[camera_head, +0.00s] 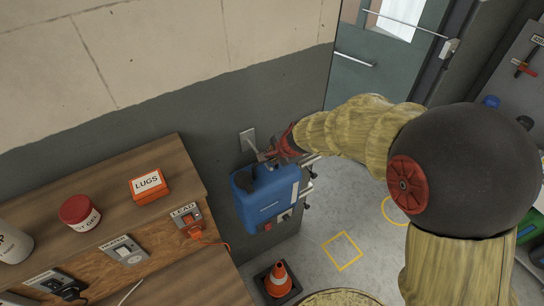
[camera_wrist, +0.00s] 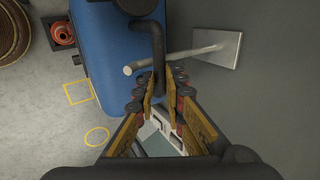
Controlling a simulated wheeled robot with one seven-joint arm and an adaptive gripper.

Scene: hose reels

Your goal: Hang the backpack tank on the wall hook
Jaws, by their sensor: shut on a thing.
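The backpack tank (camera_head: 268,200) is a blue box with a black cap and dark handle, close against the grey wall. It also shows in the wrist view (camera_wrist: 105,50). My gripper (camera_head: 283,148) is at its top; in the wrist view its fingers (camera_wrist: 163,90) are closed around the lower end of the tank's black handle (camera_wrist: 157,42). The wall hook is a pale peg (camera_wrist: 185,57) on a square wall plate (camera_head: 247,139). In the wrist view the peg crosses the handle just beyond my fingertips. I cannot tell whether the handle rests on it.
A wooden bench (camera_head: 150,225) with an orange LUGS box (camera_head: 149,187) and a red-lidded jar (camera_head: 79,212) stands left. An orange cone (camera_head: 278,279) is on the floor below the tank. Open floor with yellow markings (camera_head: 343,250) lies right, before a door (camera_head: 385,60).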

